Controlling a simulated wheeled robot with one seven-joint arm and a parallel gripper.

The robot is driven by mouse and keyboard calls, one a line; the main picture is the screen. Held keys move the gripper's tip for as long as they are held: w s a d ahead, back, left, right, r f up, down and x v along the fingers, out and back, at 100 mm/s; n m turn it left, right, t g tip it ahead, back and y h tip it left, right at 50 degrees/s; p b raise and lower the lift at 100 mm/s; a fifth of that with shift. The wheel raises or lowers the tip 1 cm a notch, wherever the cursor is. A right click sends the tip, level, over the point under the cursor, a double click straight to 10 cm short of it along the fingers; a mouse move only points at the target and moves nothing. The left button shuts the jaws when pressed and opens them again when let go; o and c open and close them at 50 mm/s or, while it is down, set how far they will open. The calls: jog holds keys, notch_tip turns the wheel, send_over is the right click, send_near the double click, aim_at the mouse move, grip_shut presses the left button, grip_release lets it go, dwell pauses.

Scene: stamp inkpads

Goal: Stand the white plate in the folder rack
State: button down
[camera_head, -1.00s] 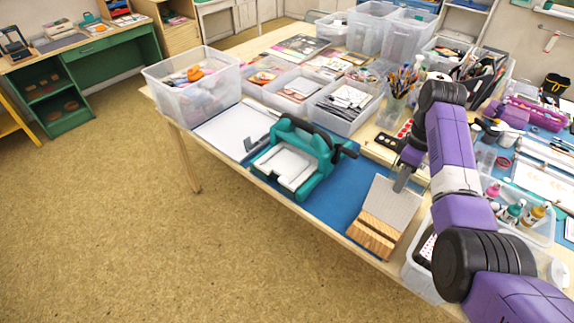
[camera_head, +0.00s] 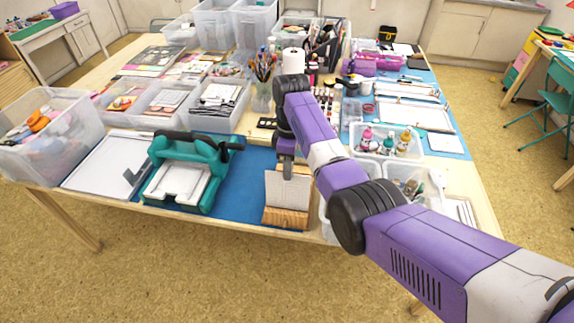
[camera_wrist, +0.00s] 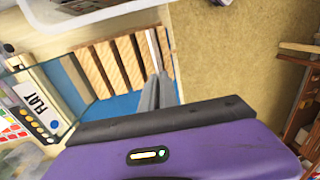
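The white plate (camera_head: 279,187) stands upright in the wooden folder rack (camera_head: 286,217) near the table's front edge. In the wrist view it shows edge-on as a thin pale strip (camera_wrist: 153,48) among the rack's wooden slats (camera_wrist: 104,66). My gripper (camera_head: 287,170) is at the plate's top edge, pointing down. In the wrist view its grey fingers (camera_wrist: 160,88) are close together, shut on the plate's upper part. The plate's lower edge is hidden inside the rack.
A teal press (camera_head: 185,178) stands on the blue mat (camera_head: 238,190) left of the rack. A clear bin with bottles (camera_head: 385,145) is to the right, and a jar of brushes (camera_head: 262,92) is behind. Bare blue mat lies between press and rack.

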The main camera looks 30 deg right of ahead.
aim_at(288, 186)
jog(key=shift+s+a+f+b, duration=0.15)
jog(key=shift+f+b, duration=0.25)
jog(key=shift+f, duration=0.8)
jog(key=shift+s+a+f+b, duration=0.1)
jog(key=shift+f+b, duration=0.3)
jog(key=shift+f, duration=0.75)
jog(key=c, duration=1.6)
grip_release()
jog(key=shift+o, duration=0.2)
jog(key=shift+r, duration=0.1)
jog(key=shift+w+d+r+p, duration=0.15)
jog(key=shift+r+p, duration=0.8)
jog(key=shift+r, duration=0.25)
jog(key=shift+w+d+r+p, duration=0.1)
jog(key=shift+r+p, duration=0.85)
jog(key=shift+r, duration=0.25)
